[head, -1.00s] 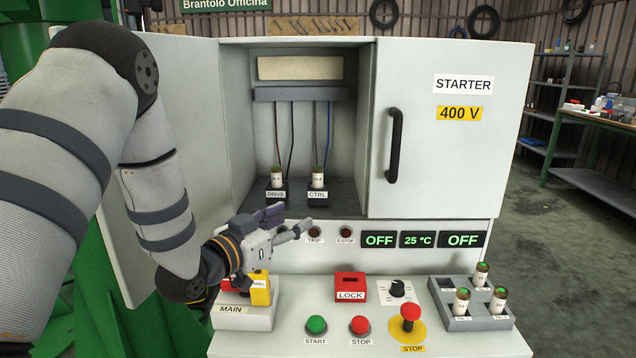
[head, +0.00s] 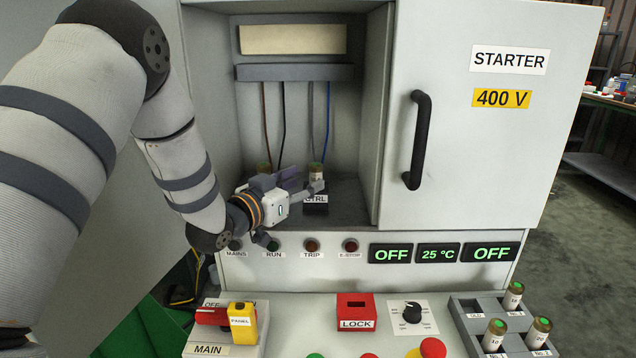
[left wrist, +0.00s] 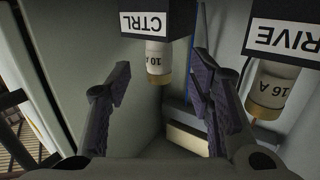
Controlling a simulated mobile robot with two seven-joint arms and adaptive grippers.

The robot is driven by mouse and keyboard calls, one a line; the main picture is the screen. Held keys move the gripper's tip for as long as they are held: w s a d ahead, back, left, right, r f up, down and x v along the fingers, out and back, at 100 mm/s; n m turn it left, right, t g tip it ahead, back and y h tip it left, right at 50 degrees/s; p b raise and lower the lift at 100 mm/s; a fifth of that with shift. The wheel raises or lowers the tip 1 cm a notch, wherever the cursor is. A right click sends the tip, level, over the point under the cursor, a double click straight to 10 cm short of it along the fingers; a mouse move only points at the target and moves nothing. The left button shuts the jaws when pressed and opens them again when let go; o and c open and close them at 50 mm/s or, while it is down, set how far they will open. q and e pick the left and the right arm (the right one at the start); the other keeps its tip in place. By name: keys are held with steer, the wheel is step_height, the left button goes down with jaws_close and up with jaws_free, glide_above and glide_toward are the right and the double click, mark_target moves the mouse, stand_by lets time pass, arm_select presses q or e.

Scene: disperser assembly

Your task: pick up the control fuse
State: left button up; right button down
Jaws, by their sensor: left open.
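The control fuse (head: 316,171) stands in the CTRL holder (head: 316,209) inside the open cabinet. In the left wrist view, where the picture is upside down, the fuse (left wrist: 158,58) is marked 10 A and has a brass-coloured end. My left gripper (head: 306,183) is open in front of the CTRL holder. In the left wrist view its two fingers (left wrist: 160,78) lie to either side of the fuse's line, with visible gaps. I cannot tell how deep the fuse sits between them. My right gripper is not in view.
The drive fuse (left wrist: 270,88), marked 16 A, is close beside the finger on the right in the wrist view. The cabinet door with its black handle (head: 417,140) bounds the right. A grey tray (head: 470,327) with several fuses stands at front right.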

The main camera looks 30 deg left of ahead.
mark_target(312, 174)
arm_select(q)
steer(key=w, duration=0.5)
steer(key=shift+w+d+r+b, duration=0.1)
steer(key=shift+d+b, duration=0.1)
steer(key=shift+b, duration=0.1)
steer(key=shift+r, duration=0.1)
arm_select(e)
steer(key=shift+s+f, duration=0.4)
arm_select(q)
jaws_close()
